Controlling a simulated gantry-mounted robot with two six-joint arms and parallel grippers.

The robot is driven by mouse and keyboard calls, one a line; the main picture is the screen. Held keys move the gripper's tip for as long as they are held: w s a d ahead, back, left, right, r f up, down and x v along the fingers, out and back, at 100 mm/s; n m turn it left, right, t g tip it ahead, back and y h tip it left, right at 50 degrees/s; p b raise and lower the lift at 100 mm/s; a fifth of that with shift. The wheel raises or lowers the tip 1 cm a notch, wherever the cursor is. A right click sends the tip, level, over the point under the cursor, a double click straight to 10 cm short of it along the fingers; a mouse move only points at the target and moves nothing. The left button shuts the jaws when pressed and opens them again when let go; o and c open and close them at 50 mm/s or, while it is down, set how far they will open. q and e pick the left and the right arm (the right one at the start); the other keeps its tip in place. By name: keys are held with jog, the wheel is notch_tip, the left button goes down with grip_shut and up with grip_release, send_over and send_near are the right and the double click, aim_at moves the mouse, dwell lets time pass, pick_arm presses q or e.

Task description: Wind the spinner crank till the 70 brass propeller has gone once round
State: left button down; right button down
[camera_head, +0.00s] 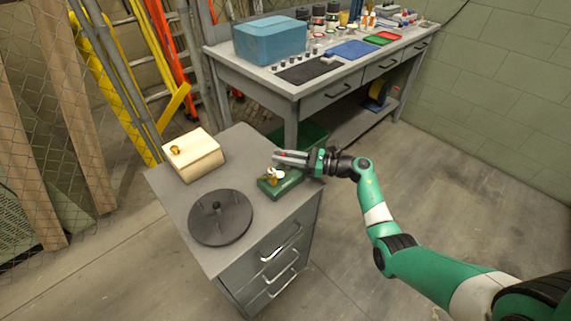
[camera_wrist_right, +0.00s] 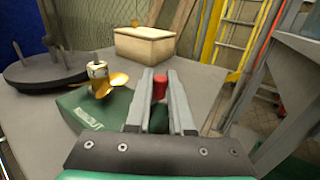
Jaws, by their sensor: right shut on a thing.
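My right gripper (camera_head: 279,157) reaches in from the right over the block. It is shut on the red crank knob (camera_wrist_right: 159,87), which stands between its two grey fingers. The crank arm is hidden by the fingers. My left gripper is not in view.
A dark round stand (camera_head: 222,222) with a central post lies front left on the cabinet top (camera_head: 165,190). A cream box (camera_head: 196,158) with a brass piece on top stands behind it. A workbench (camera_head: 300,88) with a blue bin (camera_head: 270,42) stands behind; ladders and mesh are left.

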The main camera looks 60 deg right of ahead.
jog(key=shift+w+a+f+n+g+y+b, duration=0.1)
jog(key=shift+n+g+y+b, duration=0.1)
jog(key=shift+n+y+b, duration=0.3)
jog(key=shift+w+f+n+g+y+b, duration=0.1)
jog(key=shift+n+g+y, duration=0.15)
jog(key=shift+y, duration=0.45)
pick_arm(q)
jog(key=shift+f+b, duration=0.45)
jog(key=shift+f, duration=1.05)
pick_arm(e)
jog(key=shift+a+r+n+g+y, duration=0.15)
jog(key=shift+n+g+y, duration=0.2)
jog(key=shift+n+y, duration=0.3)
jog(key=shift+a+r+n+g+y, duration=0.15)
jog(key=shift+n+g+y, duration=0.2)
jog(key=shift+y, duration=0.4)
jog(key=shift+f, duration=0.1)
jog(key=c, duration=0.8)
grip_release()
jog(key=shift+a, duration=0.1)
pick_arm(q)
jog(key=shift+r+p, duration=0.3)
pick_arm(e)
jog(key=v, duration=1.1)
jog(key=shift+s+d, duration=0.2)
jog(key=shift+s, duration=0.05)
